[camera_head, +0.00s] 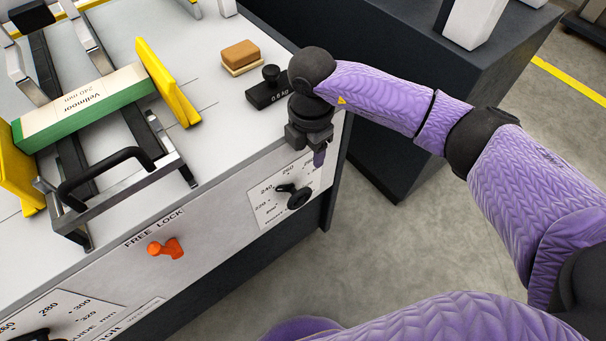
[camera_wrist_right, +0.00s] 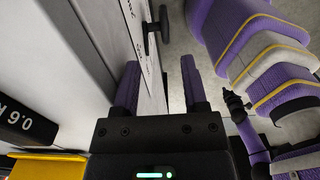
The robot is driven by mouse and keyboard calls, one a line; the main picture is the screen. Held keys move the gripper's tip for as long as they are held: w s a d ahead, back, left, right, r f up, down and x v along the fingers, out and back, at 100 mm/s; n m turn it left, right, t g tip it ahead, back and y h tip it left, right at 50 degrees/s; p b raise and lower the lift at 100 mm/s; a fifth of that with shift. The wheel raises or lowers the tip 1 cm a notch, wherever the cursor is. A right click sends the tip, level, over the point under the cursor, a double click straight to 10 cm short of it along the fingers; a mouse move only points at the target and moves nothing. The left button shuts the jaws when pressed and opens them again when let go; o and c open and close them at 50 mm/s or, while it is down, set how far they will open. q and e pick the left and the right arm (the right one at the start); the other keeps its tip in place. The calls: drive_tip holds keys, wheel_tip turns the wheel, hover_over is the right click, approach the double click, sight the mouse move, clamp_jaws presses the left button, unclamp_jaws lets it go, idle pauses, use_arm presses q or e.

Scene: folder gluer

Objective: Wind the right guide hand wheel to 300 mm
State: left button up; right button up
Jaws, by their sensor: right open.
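The right hand wheel (camera_head: 299,199) is a small black crank in front of a white dial plate (camera_head: 268,211) at the right end of the machine's front panel. Its black pointer lies near the 240 and 260 marks; the exact reading is too small to tell. My right gripper (camera_head: 319,157) is above and slightly right of the wheel, beside the front top edge, pointing down. In the wrist view, its two purple fingers (camera_wrist_right: 160,88) are apart with nothing between them. The wheel's black handle (camera_wrist_right: 164,25) shows there beyond the fingertips, not touched. My left gripper is out of view.
A 0.6 kg black weight (camera_head: 268,92) and a brown block (camera_head: 240,55) stand on the machine top near my right wrist. A green-and-white carton (camera_head: 85,107) lies between yellow guides (camera_head: 167,82).

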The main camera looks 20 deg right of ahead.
sight(309, 187)
drive_tip(key=f+b, duration=0.2)
drive_tip(key=f, duration=0.2)
drive_tip(key=f+b, duration=0.2)
drive_tip(key=f, duration=0.3)
drive_tip(key=f+b, duration=0.2)
drive_tip(key=f, duration=0.3)
drive_tip(key=shift+s+b, duration=0.25)
drive_tip(key=shift+b, duration=0.15)
drive_tip(key=shift+f, duration=0.4)
drive_tip(key=c, duration=0.7)
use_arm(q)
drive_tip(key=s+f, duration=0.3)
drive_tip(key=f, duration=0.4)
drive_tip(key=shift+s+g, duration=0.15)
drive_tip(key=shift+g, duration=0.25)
use_arm(e)
clamp_jaws()
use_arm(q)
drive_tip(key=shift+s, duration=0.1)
